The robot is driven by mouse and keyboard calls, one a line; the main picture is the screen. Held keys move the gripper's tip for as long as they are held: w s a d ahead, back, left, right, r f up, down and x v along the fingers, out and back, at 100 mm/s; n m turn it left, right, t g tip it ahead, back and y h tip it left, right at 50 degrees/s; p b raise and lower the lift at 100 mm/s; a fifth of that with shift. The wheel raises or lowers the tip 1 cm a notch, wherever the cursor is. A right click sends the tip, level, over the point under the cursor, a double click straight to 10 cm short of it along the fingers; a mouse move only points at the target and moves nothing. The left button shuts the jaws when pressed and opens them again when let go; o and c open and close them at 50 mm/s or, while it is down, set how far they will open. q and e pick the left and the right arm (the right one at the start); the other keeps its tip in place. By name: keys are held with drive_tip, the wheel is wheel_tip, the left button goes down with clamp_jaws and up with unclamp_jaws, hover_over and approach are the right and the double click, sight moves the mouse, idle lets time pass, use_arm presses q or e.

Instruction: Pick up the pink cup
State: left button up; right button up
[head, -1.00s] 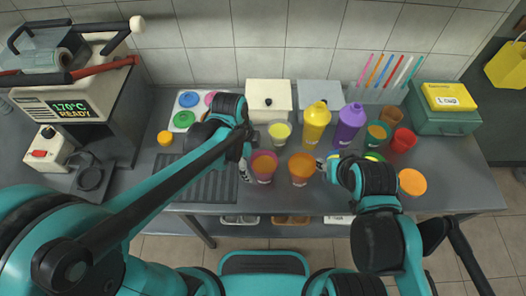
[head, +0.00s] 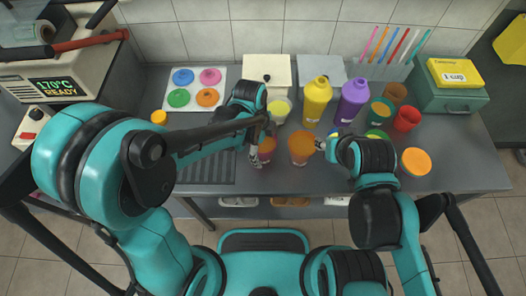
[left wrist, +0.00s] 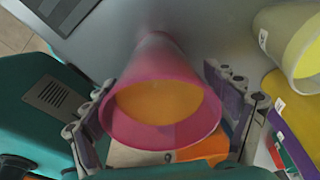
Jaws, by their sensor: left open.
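The pink cup (head: 266,149) stands upright on the grey table, left of the orange cup (head: 301,147), and my left arm partly hides it in the head view. In the left wrist view the pink cup (left wrist: 158,60) has an orange content inside. My left gripper (head: 258,150) is at the pink cup. In the left wrist view its fingers stand open on both sides of the cup, with the cup between them. My right gripper (head: 322,146) is beside the orange cup; its fingers are too small to judge.
A pale yellow cup (head: 280,108), a yellow bottle (head: 317,101) and a purple bottle (head: 352,100) stand behind. A red cup (head: 407,118) and other cups are at the right. A tray of coloured lids (head: 195,88) lies back left. The ribbed mat (head: 205,165) is clear at its front.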

use_arm(q)
drive_tip(key=shift+d+f, duration=0.1)
drive_tip(key=shift+f, duration=0.85)
drive_tip(key=shift+r, duration=0.1)
drive_tip(key=shift+c, duration=0.3)
drive_tip(key=shift+s, duration=0.1)
drive_tip(key=c, duration=1.3)
drive_tip(key=shift+c, duration=0.2)
drive_tip(key=shift+r, duration=0.1)
